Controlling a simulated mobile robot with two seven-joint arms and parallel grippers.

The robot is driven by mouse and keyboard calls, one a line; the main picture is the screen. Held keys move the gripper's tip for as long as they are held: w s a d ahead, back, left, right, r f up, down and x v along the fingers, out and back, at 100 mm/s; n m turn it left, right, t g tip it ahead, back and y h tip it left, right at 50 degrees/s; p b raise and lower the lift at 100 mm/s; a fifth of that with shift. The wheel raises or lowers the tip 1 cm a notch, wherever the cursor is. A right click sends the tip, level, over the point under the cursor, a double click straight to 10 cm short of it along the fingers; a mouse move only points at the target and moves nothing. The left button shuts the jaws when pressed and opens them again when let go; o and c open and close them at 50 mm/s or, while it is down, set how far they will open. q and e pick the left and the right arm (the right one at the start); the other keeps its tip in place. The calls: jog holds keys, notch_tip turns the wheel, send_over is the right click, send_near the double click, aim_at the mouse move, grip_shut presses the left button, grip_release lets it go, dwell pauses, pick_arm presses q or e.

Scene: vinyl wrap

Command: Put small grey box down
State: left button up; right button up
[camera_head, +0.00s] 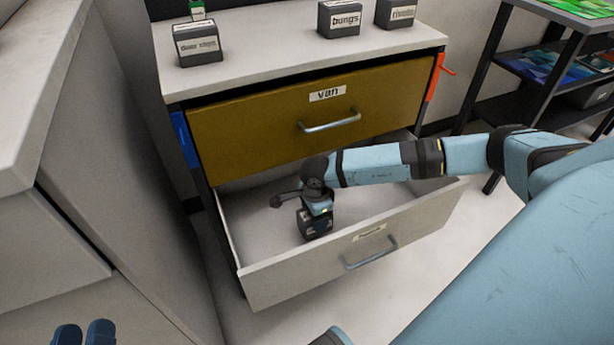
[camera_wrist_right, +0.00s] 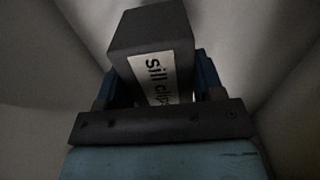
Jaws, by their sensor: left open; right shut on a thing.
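The small grey box (camera_head: 317,223) is dark grey with a white label reading "sill clips", its end partly hidden in the right wrist view (camera_wrist_right: 150,37). My right gripper (camera_head: 316,207) is shut on it, one blue finger on each side in the wrist view (camera_wrist_right: 160,84). The box is inside the open lower white drawer (camera_head: 255,216), near its front wall. I cannot tell whether it touches the drawer floor. My left gripper (camera_head: 84,333) is at the bottom left edge of the head view, open and empty, its two blue fingertips apart.
The drawer below the closed mustard "van" drawer (camera_head: 245,125) has bare floor around the box. Dark boxes labelled "door clips" (camera_head: 198,46), "bungs" (camera_head: 340,17) and "rivets" (camera_head: 396,12) stand on the cabinet top. A pale counter (camera_head: 35,80) is at left; a black shelf rack (camera_head: 545,60) is at right.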

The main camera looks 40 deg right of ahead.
jog(key=shift+w+a, duration=0.25)
jog(key=shift+a, duration=0.25)
jog(key=shift+w+a, duration=0.2)
jog(key=shift+a, duration=0.25)
jog(key=shift+a+f, duration=0.1)
jog(key=shift+f, duration=0.05)
pick_arm(q)
jog(key=shift+w+d+f+g+b, duration=0.1)
jog(key=shift+f+g+b, duration=0.7)
jog(key=shift+f, duration=0.75)
pick_arm(e)
jog(key=shift+f, duration=1.6)
jog(key=shift+f, duration=0.1)
jog(key=o, duration=1)
pick_arm(q)
jog(key=shift+f, duration=0.1)
